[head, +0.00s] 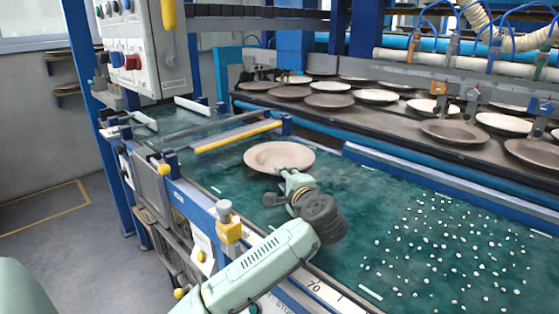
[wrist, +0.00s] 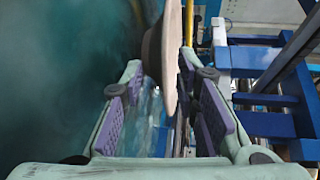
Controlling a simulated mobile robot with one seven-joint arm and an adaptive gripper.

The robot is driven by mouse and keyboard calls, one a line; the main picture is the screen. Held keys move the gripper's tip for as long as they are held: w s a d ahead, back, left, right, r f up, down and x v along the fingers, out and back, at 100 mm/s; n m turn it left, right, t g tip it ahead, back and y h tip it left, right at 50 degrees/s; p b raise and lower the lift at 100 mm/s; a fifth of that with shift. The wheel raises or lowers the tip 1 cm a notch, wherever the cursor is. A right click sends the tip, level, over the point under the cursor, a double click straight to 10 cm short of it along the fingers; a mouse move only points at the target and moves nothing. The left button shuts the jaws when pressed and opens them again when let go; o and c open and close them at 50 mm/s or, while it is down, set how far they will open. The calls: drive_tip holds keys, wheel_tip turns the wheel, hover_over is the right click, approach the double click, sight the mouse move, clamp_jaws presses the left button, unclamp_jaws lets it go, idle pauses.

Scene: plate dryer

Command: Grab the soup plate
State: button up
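The soup plate (head: 275,154) is a pale beige, round, wide-rimmed plate on the green belt in the head view. My gripper (head: 288,180) is at the plate's near edge, low over the belt. In the wrist view the plate (wrist: 173,45) shows edge-on, its rim reaching between the two purple-padded fingers of my gripper (wrist: 161,68). The fingers are apart, with a visible gap at the left finger. The right finger lies close to the plate; I cannot tell whether it touches.
A yellow bar (head: 238,137) crosses the belt beyond the plate to the left. A yellow-and-grey fixture (head: 229,228) stands on the near frame. Several plates rest on the dark rack (head: 395,117) behind. White specks cover the belt at right.

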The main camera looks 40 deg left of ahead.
drive_tip(key=p+x, duration=0.2)
drive_tip(key=x, duration=0.4)
drive_tip(key=shift+w+a+f, duration=0.1)
drive_tip(key=shift+w+a, duration=0.05)
drive_tip(key=shift+a, duration=0.15)
clamp_jaws()
idle(0.4)
